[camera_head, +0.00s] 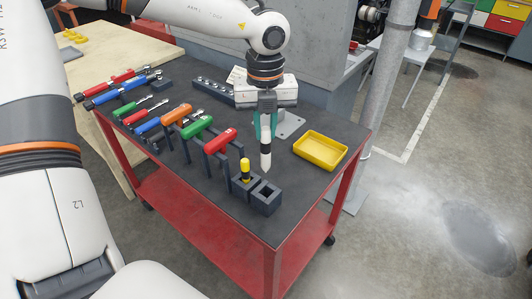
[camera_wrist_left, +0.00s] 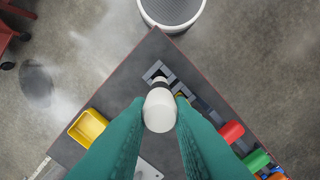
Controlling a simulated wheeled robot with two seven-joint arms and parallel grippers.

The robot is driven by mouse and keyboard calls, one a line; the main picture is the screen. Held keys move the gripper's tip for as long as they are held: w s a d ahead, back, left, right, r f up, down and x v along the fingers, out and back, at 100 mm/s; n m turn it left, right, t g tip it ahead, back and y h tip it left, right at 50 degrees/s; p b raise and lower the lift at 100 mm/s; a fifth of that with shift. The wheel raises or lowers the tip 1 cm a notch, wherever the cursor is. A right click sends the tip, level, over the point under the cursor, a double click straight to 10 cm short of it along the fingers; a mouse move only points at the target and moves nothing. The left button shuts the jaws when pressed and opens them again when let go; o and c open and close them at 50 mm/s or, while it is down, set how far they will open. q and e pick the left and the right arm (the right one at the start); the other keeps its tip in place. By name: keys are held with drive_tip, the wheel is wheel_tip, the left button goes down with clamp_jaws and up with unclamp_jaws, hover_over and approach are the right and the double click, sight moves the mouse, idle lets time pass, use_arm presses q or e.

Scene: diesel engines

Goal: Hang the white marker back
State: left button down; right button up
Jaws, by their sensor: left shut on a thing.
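In the left wrist view the marker's white end (camera_wrist_left: 159,110) shows between the green fingers. A dark holder (camera_head: 267,197) with square slots stands at the table's near corner, below and in front of the marker. Its right slot looks empty; a yellow marker (camera_head: 245,168) with a dark band stands in the left slot. The white marker's tip appears apart from the holder. My right gripper is not in view.
A yellow tray (camera_head: 320,150) lies right of the gripper. A row of screwdrivers and wrenches on racks, including a red-handled one (camera_head: 220,141), runs to the left. The red table's (camera_head: 200,225) edge is close to the holder.

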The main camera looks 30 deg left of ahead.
use_arm(q)
drive_tip(key=b, duration=0.3)
hover_over(266, 170)
drive_tip(key=w, duration=0.2)
drive_tip(key=f, duration=0.5)
drive_tip(key=shift+s+a, duration=0.25)
drive_tip(key=shift+a, duration=0.15)
drive_tip(key=shift+s+f+b, duration=0.1)
drive_tip(key=shift+f+b, duration=0.15)
drive_tip(key=shift+b, duration=0.3)
drive_tip(key=shift+f+b, duration=0.55)
drive_tip(key=shift+f, duration=1.65)
wheel_tip(266, 170, down, 3)
drive_tip(key=b, duration=0.3)
drive_tip(key=shift+r, duration=0.1)
drive_tip(key=shift+f+b, duration=0.25)
drive_tip(key=shift+b, duration=0.35)
drive_tip(key=shift+f+b, duration=0.2)
drive_tip(key=shift+b, duration=0.15)
